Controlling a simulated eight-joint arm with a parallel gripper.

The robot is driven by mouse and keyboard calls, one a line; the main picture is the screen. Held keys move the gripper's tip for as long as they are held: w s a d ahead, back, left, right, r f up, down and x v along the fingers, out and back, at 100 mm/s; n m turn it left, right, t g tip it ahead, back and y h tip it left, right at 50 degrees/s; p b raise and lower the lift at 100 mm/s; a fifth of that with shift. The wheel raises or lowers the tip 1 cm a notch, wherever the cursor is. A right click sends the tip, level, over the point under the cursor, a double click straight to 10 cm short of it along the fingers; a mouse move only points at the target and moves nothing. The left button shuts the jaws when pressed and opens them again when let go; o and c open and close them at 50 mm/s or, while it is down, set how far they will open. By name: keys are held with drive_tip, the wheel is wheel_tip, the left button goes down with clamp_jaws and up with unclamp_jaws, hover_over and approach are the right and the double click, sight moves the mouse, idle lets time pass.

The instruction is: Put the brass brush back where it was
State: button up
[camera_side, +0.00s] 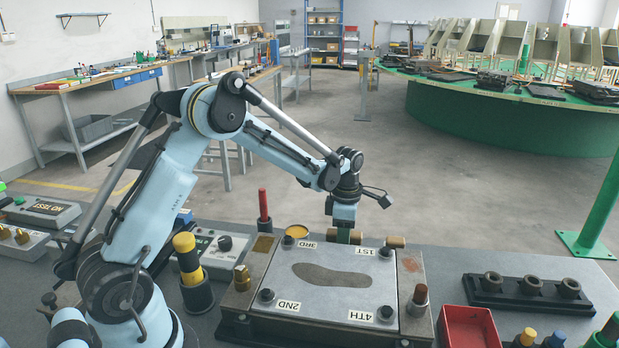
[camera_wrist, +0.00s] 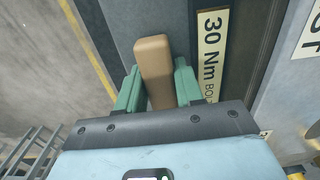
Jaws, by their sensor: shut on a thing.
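My gripper (camera_side: 343,236) is low at the back edge of the metal plate (camera_side: 345,254), between its 3RD and 1ST labels. In the wrist view its two green jaws (camera_wrist: 157,88) are closed on a tan, block-shaped piece, which I take to be the brass brush (camera_wrist: 153,62). The brush's far end sticks out beyond the jaws, over a grey surface. No bristles show. I cannot tell whether the brush touches the bench.
The plate has a dark insole shape (camera_side: 333,275) and bolts near its corners. A label reading 30 Nm (camera_wrist: 210,55) lies right of the jaws. A red tray (camera_side: 468,335) and a black holder with rings (camera_side: 528,296) stand at the right. Grey bench is clear behind the holder.

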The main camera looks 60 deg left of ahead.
drive_tip(key=shift+f, duration=0.25)
drive_tip(key=shift+f, duration=0.4)
drive_tip(key=o, duration=0.8)
wheel_tip(320, 180, up, 13)
drive_tip(key=s+d+r+m+t, duration=0.3)
drive_tip(key=s+d+r+m, duration=0.3)
drive_tip(key=m, duration=0.5)
drive_tip(key=s+d+f+m+t, duration=0.1)
drive_tip(key=s+m, duration=0.2)
drive_tip(key=m, duration=0.2)
drive_tip(key=s+d+f+m+t, duration=0.1)
drive_tip(key=s+m, duration=0.3)
drive_tip(key=m, duration=0.1)
drive_tip(key=s+d+f+m+t, duration=0.1)
drive_tip(key=s+f+m+t, duration=0.1)
drive_tip(key=m, duration=0.4)
drive_tip(key=shift+s+f, duration=0.1)
drive_tip(key=shift+s, duration=0.75)
drive_tip(key=shift+o, duration=0.2)
